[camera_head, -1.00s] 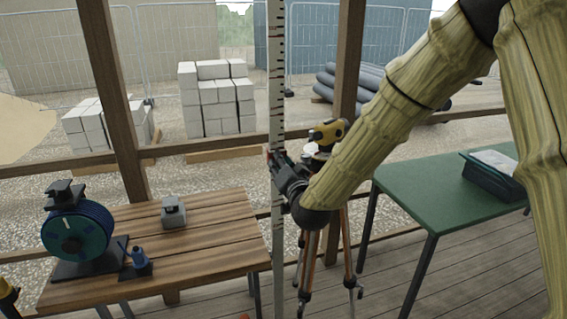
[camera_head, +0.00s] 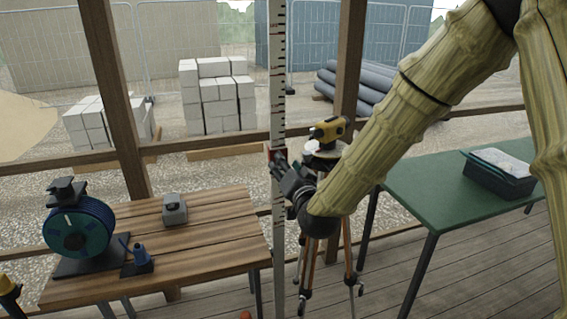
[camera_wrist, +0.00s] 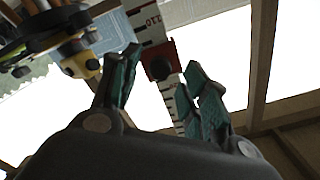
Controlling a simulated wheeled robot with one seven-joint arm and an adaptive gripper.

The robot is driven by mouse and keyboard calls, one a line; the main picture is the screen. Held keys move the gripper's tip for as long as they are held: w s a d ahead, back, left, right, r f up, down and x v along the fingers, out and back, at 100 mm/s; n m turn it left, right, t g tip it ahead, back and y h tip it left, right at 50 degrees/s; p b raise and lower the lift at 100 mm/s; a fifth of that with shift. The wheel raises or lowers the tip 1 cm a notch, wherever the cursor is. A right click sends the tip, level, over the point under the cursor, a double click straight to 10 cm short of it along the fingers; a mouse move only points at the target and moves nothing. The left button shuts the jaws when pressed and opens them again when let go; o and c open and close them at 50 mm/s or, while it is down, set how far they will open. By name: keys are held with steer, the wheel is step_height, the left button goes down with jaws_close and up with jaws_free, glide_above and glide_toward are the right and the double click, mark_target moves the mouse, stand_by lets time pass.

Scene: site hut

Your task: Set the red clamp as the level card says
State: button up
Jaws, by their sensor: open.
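The red clamp (camera_wrist: 159,61) sits on the white graduated staff (camera_head: 277,92), with its dark knob facing my gripper in the wrist view. In the head view only a bit of red shows at the staff beside my gripper (camera_head: 280,160). In the wrist view my gripper (camera_wrist: 160,75) is open, its teal fingers on either side of the staff just short of the clamp. I cannot tell whether a finger touches it. A staff number near the clamp reads 110, seen upside down. I cannot make out a level card.
A yellow level instrument (camera_head: 328,129) stands on a tripod (camera_head: 348,250) close behind my gripper. A wooden table (camera_head: 200,235) at left bears a blue reel (camera_head: 80,228) and a grey box (camera_head: 174,209). A green table (camera_head: 440,195) with a dark tray (camera_head: 497,178) stands at right.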

steer(key=v, duration=0.8)
steer(key=shift+s, duration=0.3)
steer(key=s+d+f+n+g+h, duration=0.1)
steer(key=s+d+f+g, duration=0.25)
steer(key=f, duration=0.75)
steer(key=s+d+f+g+h, duration=0.1)
steer(key=s+d+f+g, duration=0.3)
steer(key=f, duration=0.8)
steer(key=s+d+f+n+g+h, duration=0.1)
steer(key=s+d+f, duration=0.1)
steer(key=s+f, duration=0.65)
steer(key=s+d+f+g+h, duration=0.1)
steer(key=s+d+f+g, duration=0.2)
steer(key=s+f, duration=0.3)
steer(key=s+d+f+g, duration=0.2)
steer(key=s+d+f, duration=0.2)
steer(key=s+f, duration=0.3)
steer(key=s+d+f+n+g+h, duration=0.1)
steer(key=s+d+f+g, duration=0.2)
steer(key=s+f, duration=0.4)
steer(key=s, duration=0.5)
steer(key=shift+d+g+h, duration=0.3)
steer(key=shift+d+g, duration=0.05)
